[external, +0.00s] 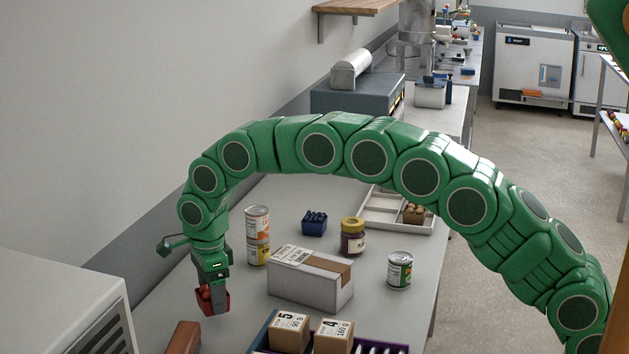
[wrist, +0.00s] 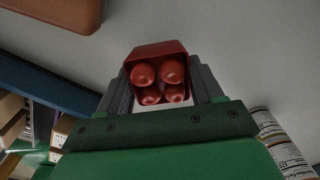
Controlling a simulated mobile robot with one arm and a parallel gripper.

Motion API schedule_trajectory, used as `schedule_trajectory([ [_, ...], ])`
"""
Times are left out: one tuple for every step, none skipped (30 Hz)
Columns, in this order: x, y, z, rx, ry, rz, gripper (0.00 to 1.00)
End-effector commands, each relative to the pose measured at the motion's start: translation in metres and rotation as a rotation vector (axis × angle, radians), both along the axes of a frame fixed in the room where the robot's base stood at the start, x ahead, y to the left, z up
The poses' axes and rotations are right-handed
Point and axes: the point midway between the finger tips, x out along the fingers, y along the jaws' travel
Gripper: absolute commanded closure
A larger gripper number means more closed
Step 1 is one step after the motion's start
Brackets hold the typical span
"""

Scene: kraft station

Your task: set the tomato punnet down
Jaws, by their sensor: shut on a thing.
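The tomato punnet (external: 221,302) is a small dark red container between the fingers of my gripper (external: 212,294), low over the left part of the grey bench. In the wrist view the punnet (wrist: 160,49) shows its open side, with several round red tomatoes (wrist: 145,74) inside. My gripper (wrist: 158,88) is shut on the punnet, one finger on each side. I cannot tell whether the punnet touches the bench or hangs just above it.
A brown block (external: 184,338) lies in front of the punnet. A white carton (external: 305,283) and stacked cans (external: 257,250) stand to the right. A blue tray (external: 262,334) with boxes is at the front. Bare bench (external: 240,292) lies between punnet and carton.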

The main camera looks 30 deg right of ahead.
Motion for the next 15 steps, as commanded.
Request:
schedule_trajectory([
  [0.002, 0.002, -0.003, 0.000, 0.000, 0.000, 0.66],
  [0.002, 0.002, -0.006, 0.000, 0.000, 0.001, 0.66],
  [0.001, 0.002, -0.012, -0.001, 0.002, 0.001, 0.66],
  [0.000, 0.002, -0.016, -0.002, 0.003, 0.001, 0.66],
  [0.000, 0.002, -0.020, -0.002, 0.003, 0.001, 0.66],
  [0.001, 0.001, -0.025, -0.001, 0.002, 0.001, 0.66],
  [0.002, 0.002, -0.028, 0.000, 0.000, 0.000, 0.66],
  [0.002, 0.002, -0.030, 0.001, -0.001, 0.000, 0.66],
  [0.002, 0.002, -0.032, 0.001, -0.002, 0.000, 0.66],
  [0.002, 0.002, -0.032, 0.002, -0.002, 0.000, 0.66],
  [0.002, 0.002, -0.032, 0.002, -0.002, 0.000, 0.66],
  [0.002, 0.002, -0.032, 0.002, -0.003, 0.000, 0.66],
  [0.002, 0.002, -0.032, 0.002, -0.002, 0.000, 0.66],
  [0.002, 0.002, -0.032, 0.002, -0.003, 0.000, 0.66],
  [0.002, 0.001, -0.032, 0.001, -0.002, 0.000, 0.66],
])
